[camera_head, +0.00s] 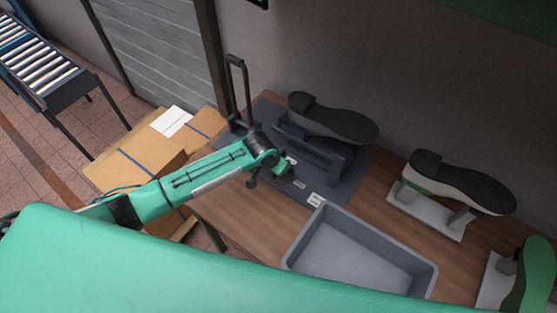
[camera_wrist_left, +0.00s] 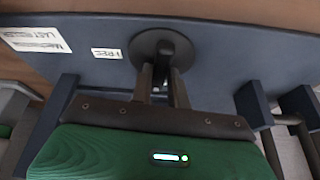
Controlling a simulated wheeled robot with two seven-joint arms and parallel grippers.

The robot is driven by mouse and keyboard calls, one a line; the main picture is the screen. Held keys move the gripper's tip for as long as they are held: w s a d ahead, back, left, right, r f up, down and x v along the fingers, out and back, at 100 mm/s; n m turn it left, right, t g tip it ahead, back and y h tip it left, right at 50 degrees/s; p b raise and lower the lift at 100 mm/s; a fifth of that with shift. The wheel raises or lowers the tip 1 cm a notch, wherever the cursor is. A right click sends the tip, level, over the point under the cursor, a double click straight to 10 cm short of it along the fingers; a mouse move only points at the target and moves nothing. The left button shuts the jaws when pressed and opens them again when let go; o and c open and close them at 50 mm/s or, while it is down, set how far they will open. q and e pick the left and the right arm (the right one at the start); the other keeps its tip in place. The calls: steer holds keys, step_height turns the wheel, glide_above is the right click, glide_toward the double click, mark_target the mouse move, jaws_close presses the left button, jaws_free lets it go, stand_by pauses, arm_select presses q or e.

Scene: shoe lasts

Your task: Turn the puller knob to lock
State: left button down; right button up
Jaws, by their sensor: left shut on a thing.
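The puller is a dark grey fixture on the table, with a flat base plate (camera_head: 345,188) and a tall lever handle (camera_head: 247,90). A dark shoe last (camera_head: 335,118) lies sole up on it. The round dark puller knob (camera_wrist_left: 160,47) shows in the left wrist view, near the plate's labelled edge. My left gripper (camera_wrist_left: 162,82) is shut on the knob, with its narrow fingers reaching to the knob's near side. In the head view my left gripper (camera_head: 286,164) is at the front of the puller, and the knob is not clear there. My right gripper is not in view.
A grey empty bin (camera_head: 362,252) stands just right of my left gripper. More shoe lasts (camera_head: 462,182) stand on metal stands to the right. Cardboard boxes (camera_head: 130,158) are at the left, with a roller conveyor (camera_head: 42,70) beyond. A wall closes the back.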

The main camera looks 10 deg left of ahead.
arm_select(q)
steer(key=shift+d+n+p, duration=0.1)
steer(key=shift+n+p, duration=0.55)
steer(key=shift+n, duration=0.15)
steer(key=shift+y, duration=0.3)
steer(key=c, duration=1.3)
jaws_free()
steer(key=shift+c, duration=0.2)
steer(key=shift+s+r, duration=0.1)
steer(key=b+v, duration=0.3)
steer(key=v, duration=1)
steer(key=shift+s+r, duration=0.2)
steer(key=shift+s, duration=0.1)
